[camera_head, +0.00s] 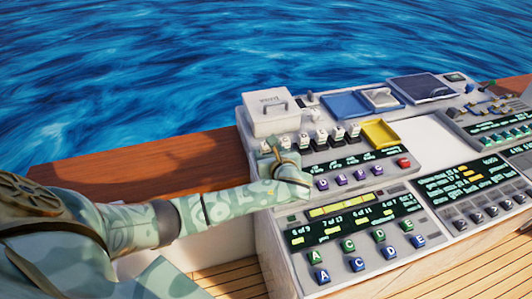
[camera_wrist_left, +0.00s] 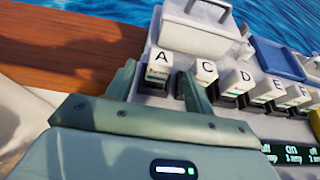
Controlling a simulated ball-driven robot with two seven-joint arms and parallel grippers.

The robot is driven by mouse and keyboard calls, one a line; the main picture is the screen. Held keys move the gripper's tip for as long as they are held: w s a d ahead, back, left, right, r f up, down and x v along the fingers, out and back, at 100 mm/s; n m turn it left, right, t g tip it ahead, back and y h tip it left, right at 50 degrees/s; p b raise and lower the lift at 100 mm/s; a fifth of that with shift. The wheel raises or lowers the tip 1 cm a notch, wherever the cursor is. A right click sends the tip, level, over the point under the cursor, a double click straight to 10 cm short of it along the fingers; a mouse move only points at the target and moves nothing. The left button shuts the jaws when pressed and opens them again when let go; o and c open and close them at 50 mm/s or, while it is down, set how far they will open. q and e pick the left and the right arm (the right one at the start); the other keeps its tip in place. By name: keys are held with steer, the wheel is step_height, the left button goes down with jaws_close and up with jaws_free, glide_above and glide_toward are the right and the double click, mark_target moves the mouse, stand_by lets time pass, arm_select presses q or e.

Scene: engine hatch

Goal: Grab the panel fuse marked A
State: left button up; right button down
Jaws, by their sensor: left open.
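The panel fuse marked A (camera_wrist_left: 159,60) is a white block with a black letter A on top, upright at the left end of a row of fuses. My left gripper (camera_wrist_left: 157,75) is open, with its two green fingers on either side of fuse A in the left wrist view. I cannot tell whether they touch it. In the head view the left gripper (camera_head: 277,152) is at the left end of the fuse row and partly hides it. My right gripper is in neither view.
Fuses marked C (camera_wrist_left: 205,72) and D (camera_wrist_left: 238,80) stand close to the right of A. A white lidded box (camera_head: 272,112) is just behind the row. A yellow tray (camera_head: 381,134) lies to the right. Lettered buttons (camera_head: 348,245) cover the lower panel.

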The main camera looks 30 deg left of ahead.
mark_target(267, 151)
arm_select(q)
steer(key=b+x, duration=0.1)
steer(key=x, duration=0.3)
steer(key=shift+s+f, duration=0.15)
steer(key=shift+c, duration=1)
steer(key=c, duration=0.9)
